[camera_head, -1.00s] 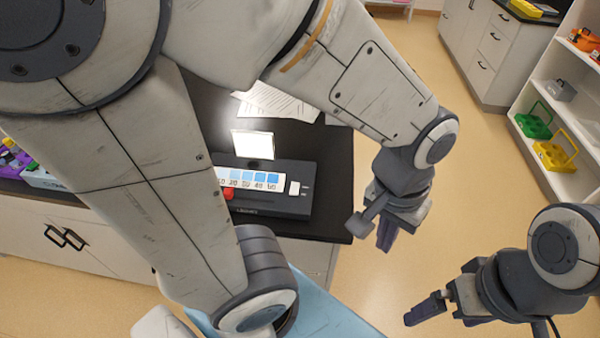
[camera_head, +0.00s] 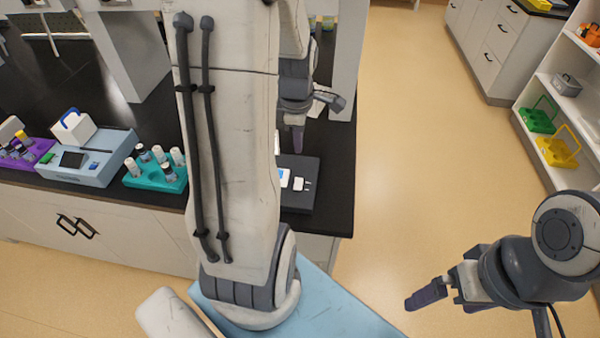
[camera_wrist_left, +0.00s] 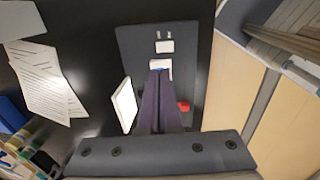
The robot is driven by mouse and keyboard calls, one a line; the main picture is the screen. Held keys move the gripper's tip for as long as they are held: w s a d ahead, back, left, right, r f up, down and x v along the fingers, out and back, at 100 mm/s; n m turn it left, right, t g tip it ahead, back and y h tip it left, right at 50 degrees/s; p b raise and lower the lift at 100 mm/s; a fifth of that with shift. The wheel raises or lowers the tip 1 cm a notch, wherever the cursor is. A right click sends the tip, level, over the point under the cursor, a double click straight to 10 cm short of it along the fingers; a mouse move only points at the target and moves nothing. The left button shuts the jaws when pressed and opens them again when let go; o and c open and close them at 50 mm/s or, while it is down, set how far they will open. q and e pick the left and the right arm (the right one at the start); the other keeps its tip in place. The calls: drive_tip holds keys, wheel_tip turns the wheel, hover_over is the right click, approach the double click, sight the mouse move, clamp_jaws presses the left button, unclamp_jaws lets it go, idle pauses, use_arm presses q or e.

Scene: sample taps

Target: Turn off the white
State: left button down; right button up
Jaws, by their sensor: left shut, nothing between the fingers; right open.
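A dark flat device (camera_head: 305,166) lies on the black bench, mostly hidden behind my left arm in the head view. It also shows in the left wrist view (camera_wrist_left: 190,45). It carries a small white square piece (camera_wrist_left: 165,46), also visible in the head view (camera_head: 299,184). A labelled strip (camera_wrist_left: 160,64), a red piece (camera_wrist_left: 183,106) and a bright white panel (camera_wrist_left: 125,105) show around the fingers. My left gripper (camera_wrist_left: 160,72) is shut and empty, its tips over the strip's end; contact cannot be told. My right gripper (camera_head: 438,295) is open, over the floor.
Printed sheets (camera_wrist_left: 45,80) lie on the bench beside the device. A teal rack (camera_head: 160,180) with vials, a pale blue instrument (camera_head: 92,158) and a purple rack (camera_head: 25,155) stand to the left. Shelves (camera_head: 565,110) stand at the right.

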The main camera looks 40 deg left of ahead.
sight(300, 180)
use_arm(q)
drive_tip(key=shift+f, duration=0.1)
drive_tip(key=f, duration=0.4)
drive_tip(key=w+f+p, duration=0.1)
drive_tip(key=f, duration=0.4)
drive_tip(key=f+p, duration=0.1)
drive_tip(key=f, duration=0.3)
drive_tip(key=shift+w+a+f, duration=0.25)
drive_tip(key=shift+a+f, duration=0.1)
drive_tip(key=shift+a, duration=0.05)
